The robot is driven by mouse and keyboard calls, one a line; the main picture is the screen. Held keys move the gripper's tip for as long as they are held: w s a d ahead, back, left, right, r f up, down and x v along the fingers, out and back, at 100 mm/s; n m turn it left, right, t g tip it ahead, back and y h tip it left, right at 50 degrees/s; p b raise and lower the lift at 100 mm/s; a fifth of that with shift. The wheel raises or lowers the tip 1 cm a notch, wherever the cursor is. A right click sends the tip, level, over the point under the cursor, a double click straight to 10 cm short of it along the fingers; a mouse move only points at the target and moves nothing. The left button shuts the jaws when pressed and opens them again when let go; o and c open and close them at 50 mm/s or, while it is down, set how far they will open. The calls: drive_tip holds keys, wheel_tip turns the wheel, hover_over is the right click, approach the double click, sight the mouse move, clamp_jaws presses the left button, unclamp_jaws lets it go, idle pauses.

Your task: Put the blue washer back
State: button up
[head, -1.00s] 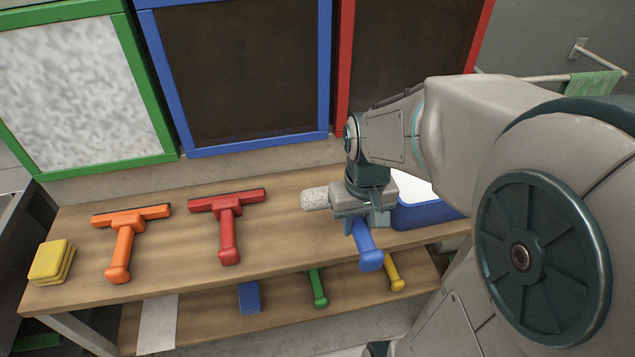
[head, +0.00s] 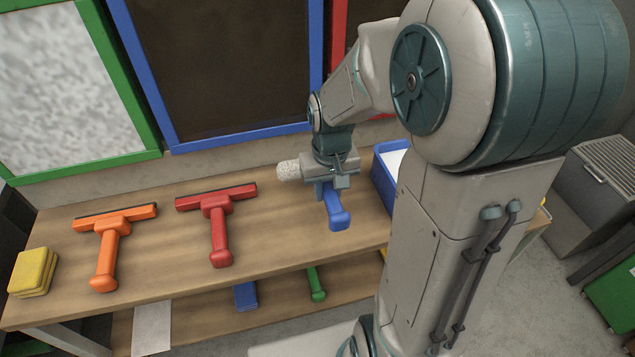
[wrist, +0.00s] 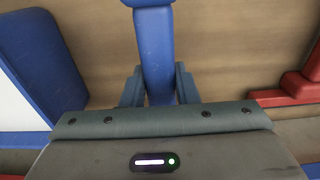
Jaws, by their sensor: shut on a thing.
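The blue washer has a blue handle (head: 336,212) and a fuzzy whitish sleeve (head: 289,170). My gripper (head: 328,188) is shut on its handle, above the right part of the wooden bench top (head: 270,235). In the wrist view the blue handle (wrist: 153,45) runs between the two fingers (wrist: 158,88). The sleeve sticks out left of my gripper in the head view; the rest of the head is hidden by it. I cannot tell whether the washer touches the bench.
A red squeegee (head: 217,225) and an orange squeegee (head: 112,245) lie to the left, beside yellow cloths (head: 34,272). A blue tub (head: 382,185) with white inside stands right of my gripper. The lower shelf holds a green-handled tool (head: 315,285) and a blue block (head: 245,296).

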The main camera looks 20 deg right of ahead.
sight(323, 207)
drive_tip(key=shift+w+a+f, duration=0.1)
drive_tip(key=shift+w+f, duration=0.25)
drive_tip(key=shift+w, duration=0.2)
drive_tip(key=shift+w+a+f, duration=0.1)
drive_tip(key=shift+w+f, duration=0.2)
drive_tip(key=shift+w, duration=0.2)
drive_tip(key=shift+f, duration=1.95)
drive_tip(key=shift+f, duration=0.15)
drive_tip(key=shift+f+b, duration=0.15)
drive_tip(key=shift+b, duration=0.25)
drive_tip(key=o, duration=1)
drive_tip(key=shift+c, duration=0.2)
drive_tip(key=shift+r, duration=0.2)
